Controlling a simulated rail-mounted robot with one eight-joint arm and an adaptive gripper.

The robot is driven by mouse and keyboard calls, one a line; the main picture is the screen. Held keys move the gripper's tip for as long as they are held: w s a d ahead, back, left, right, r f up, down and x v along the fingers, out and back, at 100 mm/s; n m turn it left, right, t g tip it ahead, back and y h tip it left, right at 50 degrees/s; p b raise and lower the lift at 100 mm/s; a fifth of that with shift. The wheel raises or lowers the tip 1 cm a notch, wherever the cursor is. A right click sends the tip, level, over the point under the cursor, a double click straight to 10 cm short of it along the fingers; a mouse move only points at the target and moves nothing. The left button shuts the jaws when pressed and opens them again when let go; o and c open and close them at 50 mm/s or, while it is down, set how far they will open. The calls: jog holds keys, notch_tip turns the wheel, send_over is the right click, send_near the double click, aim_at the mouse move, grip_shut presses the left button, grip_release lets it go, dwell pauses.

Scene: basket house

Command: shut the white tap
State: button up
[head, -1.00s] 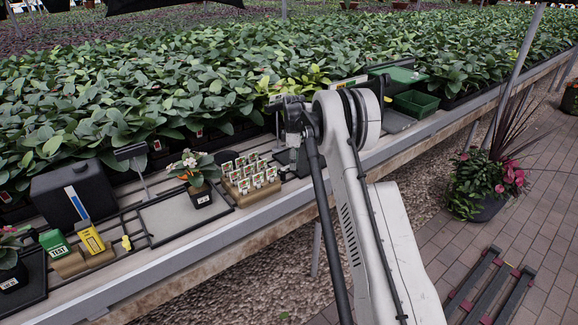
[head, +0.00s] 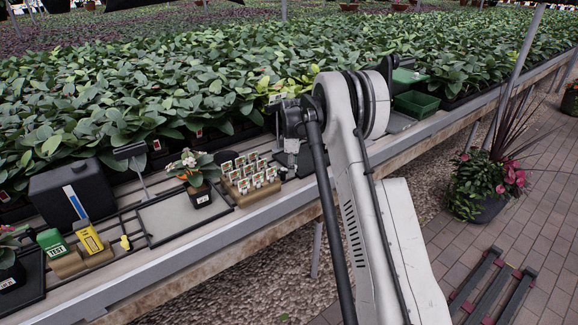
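I cannot make out the white tap for certain in the head view. A small pale upright shape (head: 291,146) shows just below the dark joint of my arm, above a dark tray on the bench. It is too small and too covered to tell whether it is the tap or a part of my arm. My arm rises from the bottom right and hides much of the bench behind it. My gripper's fingers cannot be made out, so neither their opening nor any contact shows.
The long bench (head: 200,243) holds a black canister (head: 50,195), yellow (head: 89,237) and green (head: 53,243) boxes, a potted white flower (head: 197,180), a rack of seed packets (head: 250,185) and a green crate (head: 416,104). Plants fill the back. A planter (head: 484,200) stands on the paving.

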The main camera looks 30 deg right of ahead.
jog(key=shift+s+a, duration=0.7)
jog(key=shift+s, duration=0.35)
jog(key=shift+w+d+b, duration=0.1)
jog(key=shift+b, duration=0.2)
jog(key=shift+w+d, duration=0.1)
jog(key=shift+w, duration=0.1)
notch_tip(320, 180, up, 7)
jog(key=p, duration=0.2)
